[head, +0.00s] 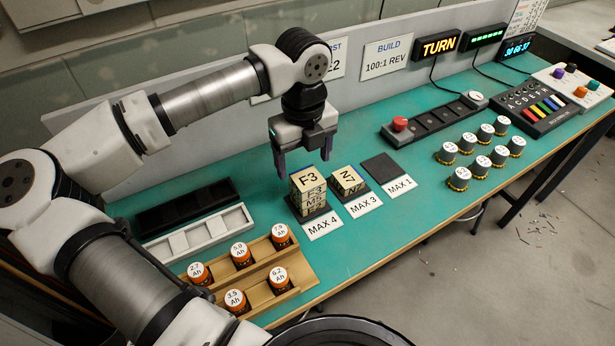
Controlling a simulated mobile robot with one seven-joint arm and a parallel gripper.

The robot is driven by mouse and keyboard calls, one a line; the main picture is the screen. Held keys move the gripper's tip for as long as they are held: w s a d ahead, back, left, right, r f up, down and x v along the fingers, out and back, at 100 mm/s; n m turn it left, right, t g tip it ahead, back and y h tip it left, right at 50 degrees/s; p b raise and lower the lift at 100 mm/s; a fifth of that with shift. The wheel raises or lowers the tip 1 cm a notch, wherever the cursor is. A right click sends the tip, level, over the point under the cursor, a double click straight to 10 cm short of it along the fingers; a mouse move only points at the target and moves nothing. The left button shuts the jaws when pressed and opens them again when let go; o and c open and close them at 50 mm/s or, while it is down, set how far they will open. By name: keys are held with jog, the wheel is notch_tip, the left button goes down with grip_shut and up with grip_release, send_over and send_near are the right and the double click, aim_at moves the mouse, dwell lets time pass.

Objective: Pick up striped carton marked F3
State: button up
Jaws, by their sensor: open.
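A pale carton marked F3 (308,179) is the top of a short stack on the black pad behind the MAX 4 card. Dark bands show on the stack's sides, but they are too small to read clearly. My gripper (303,164) is open and points down just above and slightly behind this carton, with its dark fingers apart and nothing between them. I cannot tell whether a fingertip touches the carton.
A carton marked N7 (348,178) sits on the MAX 3 pad, close to the right. The MAX 1 pad (381,168) is empty. A wooden rack (305,283) with orange-banded cells stands in front left. Black (188,207) and white (199,236) trays lie left. Green bench is clear between.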

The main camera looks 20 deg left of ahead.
aim_at(304, 173)
jog(key=shift+f+p, duration=0.5)
jog(key=shift+f, duration=1.3)
jog(key=c, duration=1.1)
